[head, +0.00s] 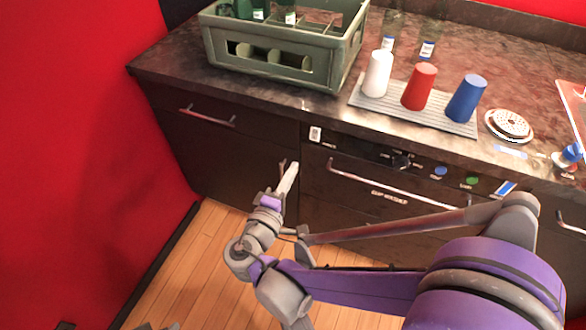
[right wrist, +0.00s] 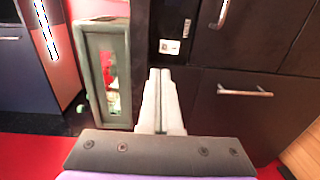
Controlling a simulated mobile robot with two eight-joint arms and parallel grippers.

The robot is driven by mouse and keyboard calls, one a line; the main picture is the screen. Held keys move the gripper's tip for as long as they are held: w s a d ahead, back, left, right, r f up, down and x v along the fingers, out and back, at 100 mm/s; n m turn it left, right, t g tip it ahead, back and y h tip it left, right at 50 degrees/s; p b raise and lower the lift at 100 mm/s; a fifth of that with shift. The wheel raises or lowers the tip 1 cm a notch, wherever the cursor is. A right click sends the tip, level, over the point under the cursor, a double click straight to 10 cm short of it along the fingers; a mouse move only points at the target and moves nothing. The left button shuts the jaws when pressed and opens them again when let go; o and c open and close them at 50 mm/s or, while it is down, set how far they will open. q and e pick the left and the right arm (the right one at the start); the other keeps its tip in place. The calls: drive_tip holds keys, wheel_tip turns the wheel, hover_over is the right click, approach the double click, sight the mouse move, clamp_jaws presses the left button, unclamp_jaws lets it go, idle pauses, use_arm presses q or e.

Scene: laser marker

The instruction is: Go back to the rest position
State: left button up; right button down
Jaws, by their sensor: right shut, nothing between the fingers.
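My right gripper (head: 290,178) is in front of the dark cabinet fronts, below the counter's front edge, in the head view. Its pale fingers are shut together with nothing between them; they also show in the right wrist view (right wrist: 160,100). The fingers overlap the seam between the left drawer and the panel with controls in the head view. Whether they touch the cabinet I cannot tell. My left gripper cannot be made out in either view.
A green crate (head: 290,75) with bottles stands on the counter (head: 170,70). White (head: 377,74), red (head: 419,87) and blue (head: 467,98) cups stand on a ribbed mat (head: 400,109). Handles (head: 390,183) stick out of the cabinet fronts. A red wall (head: 70,150) is at left.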

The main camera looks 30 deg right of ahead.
idle(0.3)
drive_tip(key=s+d+f+m+g+y, duration=0.3)
drive_tip(key=s+d+f+g+y, duration=0.25)
drive_tip(key=s+f, duration=0.25)
drive_tip(key=s+a+f+m+g+y, duration=0.1)
drive_tip(key=s+a+f+m+y, duration=0.35)
drive_tip(key=s+a+y, duration=0.4)
use_arm(q)
wheel_tip(320, 180, up, 19)
drive_tip(key=w+p, duration=0.2)
drive_tip(key=p, duration=1.5)
drive_tip(key=shift+t, duration=0.4)
use_arm(e)
wheel_tip(320, 180, up, 20)
drive_tip(key=w, duration=0.2)
drive_tip(key=shift+t+h, duration=0.3)
drive_tip(key=shift+t, duration=0.05)
use_arm(q)
drive_tip(key=shift+s, duration=0.15)
use_arm(e)
drive_tip(key=shift+s+a+m, duration=0.1)
drive_tip(key=shift+s+m, duration=0.1)
drive_tip(key=shift+m, duration=0.05)
